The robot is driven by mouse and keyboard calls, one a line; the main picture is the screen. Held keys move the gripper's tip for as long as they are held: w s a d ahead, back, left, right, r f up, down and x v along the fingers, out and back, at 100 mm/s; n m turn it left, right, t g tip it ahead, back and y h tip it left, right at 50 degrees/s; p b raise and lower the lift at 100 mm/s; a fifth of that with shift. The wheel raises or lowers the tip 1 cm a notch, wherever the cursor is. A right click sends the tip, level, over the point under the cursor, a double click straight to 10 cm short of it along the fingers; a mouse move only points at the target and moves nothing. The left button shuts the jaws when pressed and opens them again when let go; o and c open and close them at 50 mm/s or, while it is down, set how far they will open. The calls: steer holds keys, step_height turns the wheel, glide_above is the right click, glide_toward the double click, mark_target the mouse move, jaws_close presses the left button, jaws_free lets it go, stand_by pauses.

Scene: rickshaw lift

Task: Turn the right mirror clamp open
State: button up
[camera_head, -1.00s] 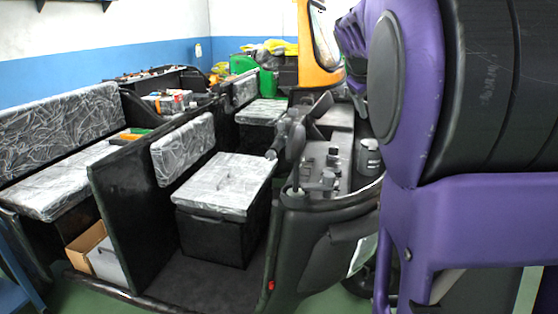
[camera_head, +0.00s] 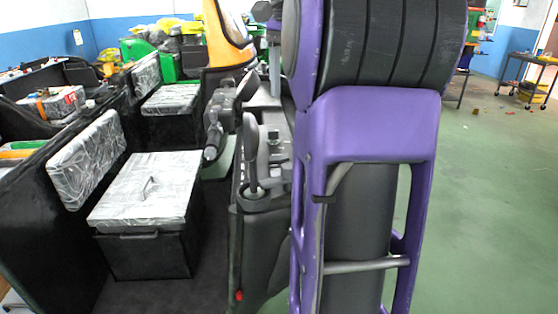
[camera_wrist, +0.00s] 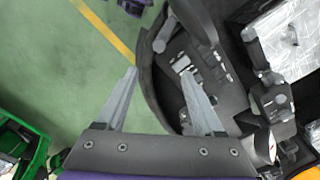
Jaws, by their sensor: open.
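My gripper (camera_wrist: 159,73) shows in the wrist view with its two grey fingers spread wide and nothing between them. It is over the outer edge of the rickshaw's dark dashboard (camera_wrist: 205,65); the right finger overlaps the dash and the left is over green floor. In the head view the dashboard (camera_head: 272,160) stands just left of my purple arm, which hides its right part and my gripper. The handlebar (camera_head: 222,115) is left of the dash; it also shows at the right of the wrist view (camera_wrist: 272,100). I cannot make out the right mirror clamp.
A boxy seat with a plastic-wrapped top (camera_head: 148,190) stands left of the dash in the head view. An orange-framed vehicle part (camera_head: 228,38) is behind. Green floor (camera_head: 490,190) is open at right, with a dark table (camera_head: 530,75) far back.

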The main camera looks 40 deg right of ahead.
step_height(320, 180, down, 17)
steer(key=b, duration=0.4)
steer(key=shift+b, duration=0.3)
jaws_close()
